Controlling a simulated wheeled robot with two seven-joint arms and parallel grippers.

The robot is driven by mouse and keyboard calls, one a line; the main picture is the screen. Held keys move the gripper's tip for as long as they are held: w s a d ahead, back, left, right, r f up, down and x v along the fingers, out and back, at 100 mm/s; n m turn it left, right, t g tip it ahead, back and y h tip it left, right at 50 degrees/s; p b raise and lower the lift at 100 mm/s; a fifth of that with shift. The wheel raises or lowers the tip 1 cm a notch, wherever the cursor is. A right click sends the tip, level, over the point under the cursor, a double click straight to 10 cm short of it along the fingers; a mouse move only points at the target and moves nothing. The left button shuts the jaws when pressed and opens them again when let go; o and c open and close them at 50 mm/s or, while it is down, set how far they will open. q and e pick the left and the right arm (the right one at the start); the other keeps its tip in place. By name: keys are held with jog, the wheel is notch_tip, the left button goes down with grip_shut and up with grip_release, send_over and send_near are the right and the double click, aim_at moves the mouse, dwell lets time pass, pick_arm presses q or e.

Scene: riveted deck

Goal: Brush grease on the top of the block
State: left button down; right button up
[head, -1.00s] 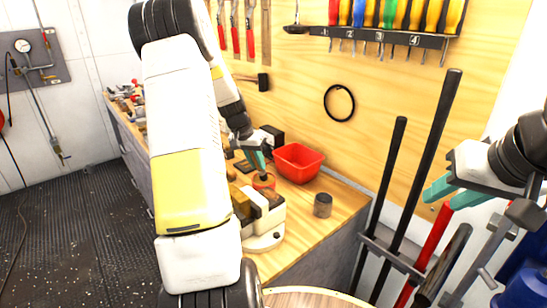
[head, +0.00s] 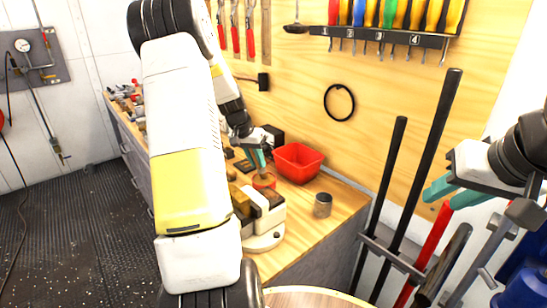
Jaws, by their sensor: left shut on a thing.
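My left gripper (head: 261,161), with teal fingers, is over the bench beside the red bin. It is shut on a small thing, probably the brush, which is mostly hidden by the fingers. Right below the fingers is a low round red tin (head: 264,184) with brown contents. I cannot tell whether the brush touches them. A cream-white vise (head: 270,222) stands in front of the tin. A brown-yellow block (head: 240,197) shows at its left, partly hidden by my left arm. My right gripper (head: 446,195) is open and empty at the right, away from the bench.
A red bin (head: 298,161) stands behind the tin, against the wooden tool wall. A grey-brown can (head: 322,205) stands on the bench (head: 345,200) at the right. Long-handled tools (head: 428,180) stand in a rack right of the bench. Bench wood around the can is clear.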

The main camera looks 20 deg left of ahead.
pick_arm(q)
jog(key=shift+r, duration=3.15)
jog(key=shift+d, duration=0.1)
